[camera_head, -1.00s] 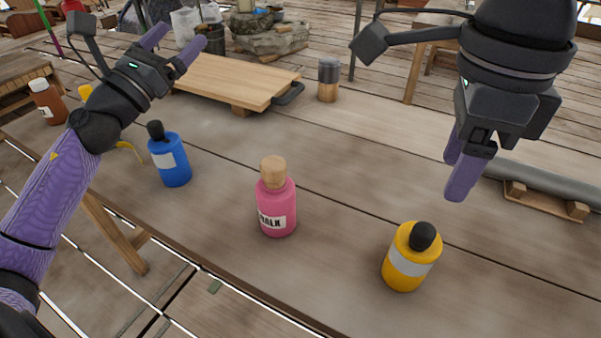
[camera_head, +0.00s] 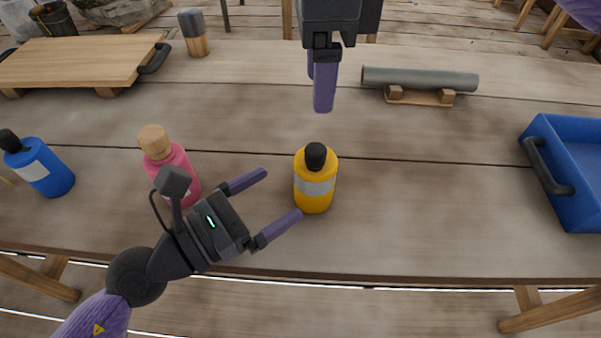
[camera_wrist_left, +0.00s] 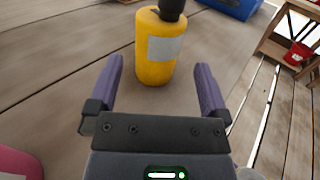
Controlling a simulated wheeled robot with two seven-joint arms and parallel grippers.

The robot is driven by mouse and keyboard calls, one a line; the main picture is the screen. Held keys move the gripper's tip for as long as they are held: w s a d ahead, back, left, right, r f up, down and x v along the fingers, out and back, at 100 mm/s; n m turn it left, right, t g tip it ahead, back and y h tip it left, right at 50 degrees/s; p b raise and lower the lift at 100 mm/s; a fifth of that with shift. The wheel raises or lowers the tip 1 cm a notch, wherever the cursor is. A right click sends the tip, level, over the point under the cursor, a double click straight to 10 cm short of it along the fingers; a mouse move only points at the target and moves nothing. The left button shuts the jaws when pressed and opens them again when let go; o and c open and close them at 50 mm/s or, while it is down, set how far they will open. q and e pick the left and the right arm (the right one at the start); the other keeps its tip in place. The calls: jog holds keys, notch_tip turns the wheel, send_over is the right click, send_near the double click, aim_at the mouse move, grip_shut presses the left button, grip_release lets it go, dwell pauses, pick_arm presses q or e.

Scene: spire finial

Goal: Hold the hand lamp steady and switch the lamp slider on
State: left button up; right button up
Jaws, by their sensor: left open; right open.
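I cannot make out a hand lamp or a slider in either view. My left gripper (camera_head: 282,192) is open and empty, low over the table. Its fingers point at a yellow bottle (camera_head: 314,187) with a black cap and a grey band, which stands upright just beyond the fingertips. In the left wrist view the yellow bottle (camera_wrist_left: 158,50) is ahead, between the lines of the two open fingers. My right gripper (camera_head: 322,90) hangs fingers down, behind and above the yellow bottle, holding nothing visible.
A pink bottle (camera_head: 178,165) stands beside my left gripper, partly hidden by it; a blue bottle (camera_head: 45,168) is further left. A cutting board (camera_head: 75,60) and a dark-topped cylinder (camera_head: 196,38) are at the back. A grey tube (camera_head: 420,79) rests on a cradle. A blue crate (camera_head: 565,135) stands right.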

aim_at(298, 191)
pick_arm(q)
jog(key=f, duration=0.1)
jog(key=d+f, duration=0.1)
jog(key=shift+w+f, duration=0.3)
jog(key=shift+w, duration=0.1)
jog(key=x, duration=0.6)
jog(key=shift+w+d, duration=0.1)
jog(key=c, duration=1.1)
jog(key=shift+c, duration=0.2)
pick_arm(e)
jog(key=shift+c, duration=0.9)
jog(key=shift+s+f+g+y, duration=0.1)
jog(key=shift+f+g+y, duration=0.2)
jog(key=shift+f+g, duration=0.15)
jog(key=shift+c, duration=1.1)
jog(key=d+f+m+g+y, duration=0.1)
jog(key=m+g+y, duration=0.1)
jog(key=d+f+m+g+y, duration=0.1)
jog(key=f+g+y, duration=0.1)
jog(key=d+f+m+g+y, duration=0.1)
jog(key=f+m+g+y, duration=0.1)
jog(key=g, duration=0.1)
jog(key=shift+s+d+f+m+y, duration=0.2)
jog(key=shift+d+m+y, duration=0.1)
jog(key=shift+d+y, duration=0.1)
grip_shut()
jog(key=d+f+m+y, duration=0.5)
jog(key=d+m+y, duration=0.3)
jog(key=shift+g, duration=0.45)
jog(key=shift+s, duration=0.1)
